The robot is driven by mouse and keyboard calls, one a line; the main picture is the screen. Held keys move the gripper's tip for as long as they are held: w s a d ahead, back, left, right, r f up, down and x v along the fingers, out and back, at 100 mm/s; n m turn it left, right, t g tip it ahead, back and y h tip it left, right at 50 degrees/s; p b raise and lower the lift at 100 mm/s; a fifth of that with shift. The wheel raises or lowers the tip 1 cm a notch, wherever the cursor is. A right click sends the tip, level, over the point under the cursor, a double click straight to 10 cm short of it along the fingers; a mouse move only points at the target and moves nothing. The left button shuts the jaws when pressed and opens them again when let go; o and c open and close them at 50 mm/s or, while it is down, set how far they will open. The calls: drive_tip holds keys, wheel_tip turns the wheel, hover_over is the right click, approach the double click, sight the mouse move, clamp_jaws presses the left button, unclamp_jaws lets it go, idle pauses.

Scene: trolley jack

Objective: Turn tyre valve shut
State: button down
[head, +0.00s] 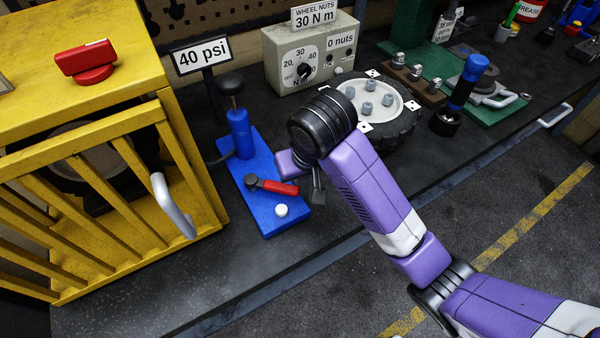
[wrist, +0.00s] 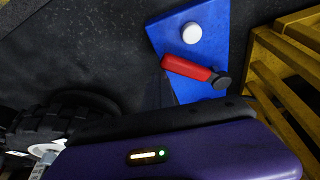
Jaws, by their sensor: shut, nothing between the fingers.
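A small valve with a black hub and a red lever (head: 280,187) sits on the blue pump base (head: 262,215). The lever points right, toward my gripper, in the head view. In the wrist view the red lever (wrist: 187,68) lies across the blue base (wrist: 200,35), its dark hub at the right. My gripper (head: 318,196) is shut and empty, just right of the lever's free end. I cannot tell whether it touches the lever. In the wrist view its purple body fills the bottom, and the fingertips are hard to make out.
A white knob (head: 281,210) is at the base's front. The blue pump cylinder (head: 239,135) stands behind the valve. A yellow cage (head: 130,215) with a red switch (head: 84,61) is left; a tyre (head: 390,142) is behind my arm. A gauge box (head: 305,62) stands at the back.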

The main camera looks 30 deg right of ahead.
drive_tip(key=shift+s+a+f, duration=0.1)
drive_tip(key=shift+s+a, duration=0.15)
drive_tip(key=shift+a, duration=0.05)
drive_tip(key=p+v, duration=0.5)
drive_tip(key=v, duration=0.2)
drive_tip(key=shift+w+d+r+p, duration=0.25)
drive_tip(key=shift+r+p, duration=0.15)
drive_tip(key=shift+r, duration=0.05)
drive_tip(key=shift+s, duration=0.1)
